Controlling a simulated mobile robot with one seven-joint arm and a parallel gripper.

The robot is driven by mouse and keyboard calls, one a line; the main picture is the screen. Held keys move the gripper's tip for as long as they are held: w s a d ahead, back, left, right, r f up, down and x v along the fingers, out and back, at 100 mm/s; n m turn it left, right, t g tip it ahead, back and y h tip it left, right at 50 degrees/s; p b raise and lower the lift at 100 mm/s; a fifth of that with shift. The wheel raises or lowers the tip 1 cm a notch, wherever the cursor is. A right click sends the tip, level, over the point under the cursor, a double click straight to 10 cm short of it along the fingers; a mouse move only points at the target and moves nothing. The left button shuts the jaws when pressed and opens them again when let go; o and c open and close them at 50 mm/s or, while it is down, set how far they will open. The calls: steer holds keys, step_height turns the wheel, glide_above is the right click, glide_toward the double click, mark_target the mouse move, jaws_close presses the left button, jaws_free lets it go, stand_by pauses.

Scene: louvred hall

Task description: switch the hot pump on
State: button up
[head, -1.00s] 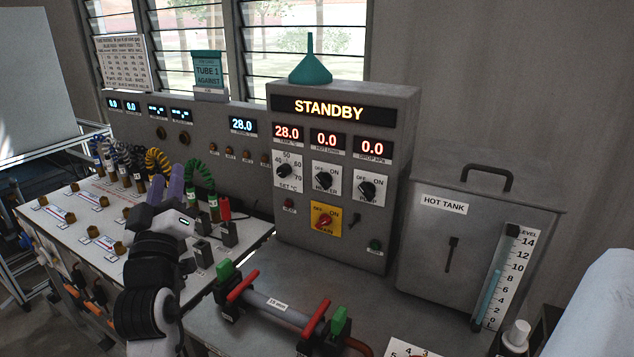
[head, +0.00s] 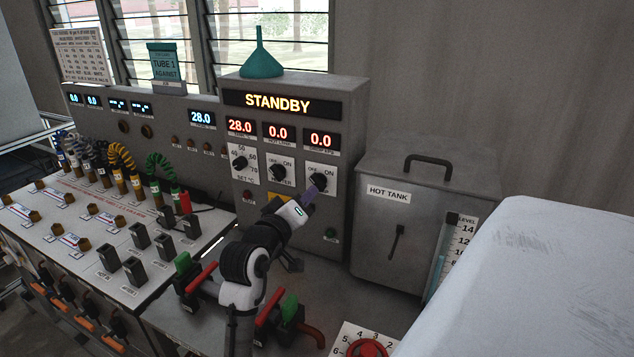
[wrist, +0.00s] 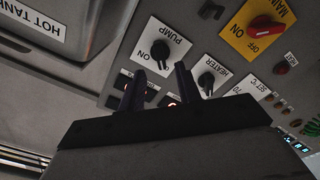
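The pump switch (head: 319,181) is a black knob on a white OFF/ON plate, at the right of the grey control box (head: 340,125). It also shows upside down in the wrist view, as the knob (wrist: 160,50) with the PUMP label. My gripper (head: 307,196) is in front of the box, just below and left of this knob in the head view. In the wrist view my gripper (wrist: 160,69) has its two dark fingers apart, with the pump knob just beyond the gap. Contact cannot be told. The display (head: 280,103) reads STANDBY.
The heater knob (wrist: 207,80) is close beside one finger. The red main switch (wrist: 266,27) is on a yellow plate, partly hidden by my arm in the head view. The hot tank (head: 385,225) stands right of the box.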

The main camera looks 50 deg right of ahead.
mark_target(316, 184)
steer(key=shift+x, duration=3.3)
jaws_close()
steer(key=shift+f, duration=0.1)
